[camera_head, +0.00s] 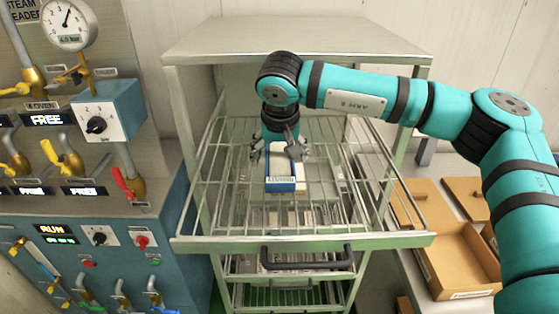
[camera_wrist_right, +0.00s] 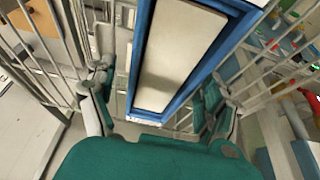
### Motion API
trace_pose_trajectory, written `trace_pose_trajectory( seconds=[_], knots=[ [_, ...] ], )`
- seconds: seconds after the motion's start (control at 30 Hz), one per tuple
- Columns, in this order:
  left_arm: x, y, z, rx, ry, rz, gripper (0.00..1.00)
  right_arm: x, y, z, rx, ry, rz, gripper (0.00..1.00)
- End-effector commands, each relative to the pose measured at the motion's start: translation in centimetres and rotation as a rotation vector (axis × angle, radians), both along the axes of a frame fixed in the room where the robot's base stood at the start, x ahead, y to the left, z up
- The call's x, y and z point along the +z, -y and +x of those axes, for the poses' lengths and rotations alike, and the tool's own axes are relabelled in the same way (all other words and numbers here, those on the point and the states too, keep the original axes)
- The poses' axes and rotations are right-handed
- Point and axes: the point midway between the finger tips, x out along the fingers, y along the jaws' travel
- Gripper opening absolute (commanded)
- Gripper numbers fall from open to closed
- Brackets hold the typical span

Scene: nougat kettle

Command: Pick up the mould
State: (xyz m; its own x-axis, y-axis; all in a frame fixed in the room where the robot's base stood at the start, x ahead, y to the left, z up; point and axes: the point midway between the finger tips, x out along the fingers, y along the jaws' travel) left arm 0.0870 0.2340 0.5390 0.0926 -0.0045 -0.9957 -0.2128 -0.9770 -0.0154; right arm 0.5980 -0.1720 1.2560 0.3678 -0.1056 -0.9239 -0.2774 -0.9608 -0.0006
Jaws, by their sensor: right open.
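The mould (camera_head: 280,185) is a blue block with a white top and a small label on its front. It lies on the wire rack (camera_head: 230,238), which is pulled out of the metal cabinet. In the right wrist view the mould (camera_wrist_right: 180,58) is a long blue-rimmed tray with a pale filling. My right gripper (camera_head: 279,153) points down over the far part of the mould. Its fingers stand apart on either side of the mould in the right wrist view (camera_wrist_right: 160,100). Whether they touch it is not clear. My left gripper is not in view.
A steam panel with valves, a gauge (camera_head: 68,22) and a red lever (camera_head: 123,183) stands close on the left. Cardboard boxes (camera_head: 460,258) lie on a table at the right. The rack's wire sides rise around the mould.

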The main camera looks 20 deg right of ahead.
Motion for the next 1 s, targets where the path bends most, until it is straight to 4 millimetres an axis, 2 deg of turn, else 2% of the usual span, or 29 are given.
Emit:
trace_pose_trajectory(
  seconds=[0.4,0.9,0.97,1.0],
  knots=[
    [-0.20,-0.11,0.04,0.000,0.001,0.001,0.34,-0.14,-0.01,0.00,0.000,0.000,0.000,0.83],
    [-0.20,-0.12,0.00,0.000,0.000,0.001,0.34,-0.14,-0.01,0.00,0.000,0.000,0.000,0.18],
    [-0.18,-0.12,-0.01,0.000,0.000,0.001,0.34,-0.01,-0.02,0.03,0.001,0.002,0.001,0.12],
    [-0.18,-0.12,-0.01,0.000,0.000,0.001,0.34,-0.01,-0.02,0.03,0.001,0.002,0.001,0.12]
  ],
)
